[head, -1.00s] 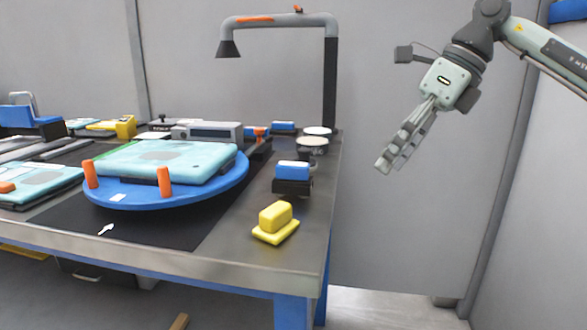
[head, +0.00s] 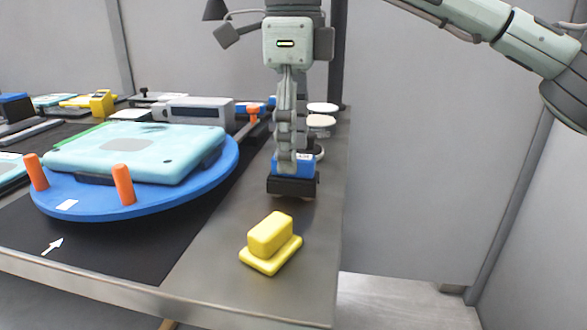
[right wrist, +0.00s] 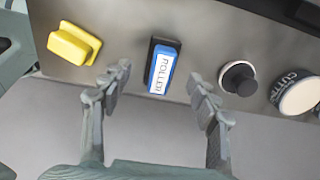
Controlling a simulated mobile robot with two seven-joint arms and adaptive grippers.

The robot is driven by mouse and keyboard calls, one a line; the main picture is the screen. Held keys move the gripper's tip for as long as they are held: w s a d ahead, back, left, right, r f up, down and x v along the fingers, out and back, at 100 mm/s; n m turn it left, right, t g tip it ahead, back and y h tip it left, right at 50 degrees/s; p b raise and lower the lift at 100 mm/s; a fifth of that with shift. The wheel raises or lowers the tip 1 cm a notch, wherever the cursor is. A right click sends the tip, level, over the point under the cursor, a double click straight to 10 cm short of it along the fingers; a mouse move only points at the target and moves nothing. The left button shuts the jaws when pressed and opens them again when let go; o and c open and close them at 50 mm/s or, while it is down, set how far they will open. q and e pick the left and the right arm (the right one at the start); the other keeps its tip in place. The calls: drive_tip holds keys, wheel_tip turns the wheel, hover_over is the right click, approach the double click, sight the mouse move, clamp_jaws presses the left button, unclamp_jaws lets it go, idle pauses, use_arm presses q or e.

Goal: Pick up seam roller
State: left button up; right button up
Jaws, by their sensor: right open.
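The seam roller (head: 291,186) is a blue block on a black base, standing on the metal strip at the right of the table. In the right wrist view the roller (right wrist: 163,68) shows its blue top with a white label reading like "ROLLER". My right gripper (head: 291,166) hangs over the roller with fingers pointing down and partly hides its blue top. In the wrist view my right gripper (right wrist: 154,86) is open and empty, its fingers apart with the roller in line between them, just beyond the tips. My left gripper is not in view.
A yellow block on a yellow base (head: 270,240) stands nearer the front edge. Behind the roller are round white-topped jars (head: 321,121) and a black knob (right wrist: 238,78). To the left is a blue turntable (head: 190,200) with a pale teal panel and orange posts.

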wheel_tip(320, 180, down, 4)
drive_tip(key=shift+w+r, duration=0.1)
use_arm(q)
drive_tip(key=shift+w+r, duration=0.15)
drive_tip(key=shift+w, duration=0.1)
use_arm(e)
drive_tip(key=shift+r, duration=0.1)
clamp_jaws()
